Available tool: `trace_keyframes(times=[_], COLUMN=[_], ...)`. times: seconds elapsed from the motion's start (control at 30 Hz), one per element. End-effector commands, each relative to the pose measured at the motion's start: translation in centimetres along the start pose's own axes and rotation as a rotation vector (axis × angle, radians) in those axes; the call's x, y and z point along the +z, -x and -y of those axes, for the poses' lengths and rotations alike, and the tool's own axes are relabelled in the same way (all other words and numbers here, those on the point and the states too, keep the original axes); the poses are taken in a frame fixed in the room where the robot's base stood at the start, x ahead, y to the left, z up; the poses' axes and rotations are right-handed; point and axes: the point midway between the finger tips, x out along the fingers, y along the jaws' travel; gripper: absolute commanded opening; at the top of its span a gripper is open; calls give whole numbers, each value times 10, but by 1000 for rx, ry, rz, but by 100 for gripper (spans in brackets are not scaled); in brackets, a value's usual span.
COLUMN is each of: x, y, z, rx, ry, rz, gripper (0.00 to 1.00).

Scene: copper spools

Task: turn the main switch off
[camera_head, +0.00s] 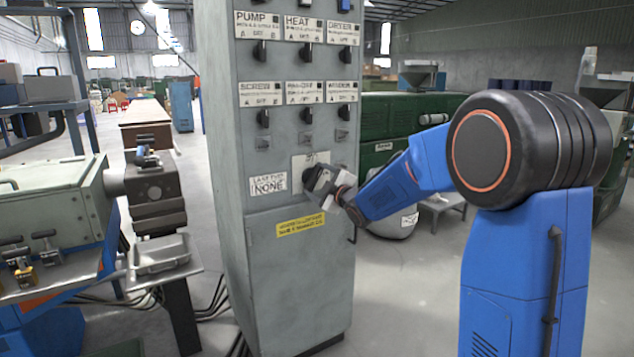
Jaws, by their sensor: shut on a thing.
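The grey control cabinet (228,190) stands in the middle of the view. A pale plate (298,163) on its front, beside the "NONE" label, carries the main switch, a dark knob (309,177). My gripper (314,180) reaches it from the right and is shut on the knob. The gripper hides much of the knob and the plate's marks, so the knob's exact angle cannot be told.
Rows of smaller black knobs (305,54) sit above, labelled PUMP, HEAT, DRIVE and SCREW. A yellow label (301,225) and a door handle (352,222) are lower down. A machine (55,200) stands at left. The floor (410,290) right of the cabinet is clear.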

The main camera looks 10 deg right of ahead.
Motion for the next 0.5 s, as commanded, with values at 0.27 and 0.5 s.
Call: trace_keyframes(times=[0.27,0.5], x=[0,0], y=[0,0], z=[1,1], rx=[-2,-2], ry=[250,424], rz=[0,0], gripper=[50,50])
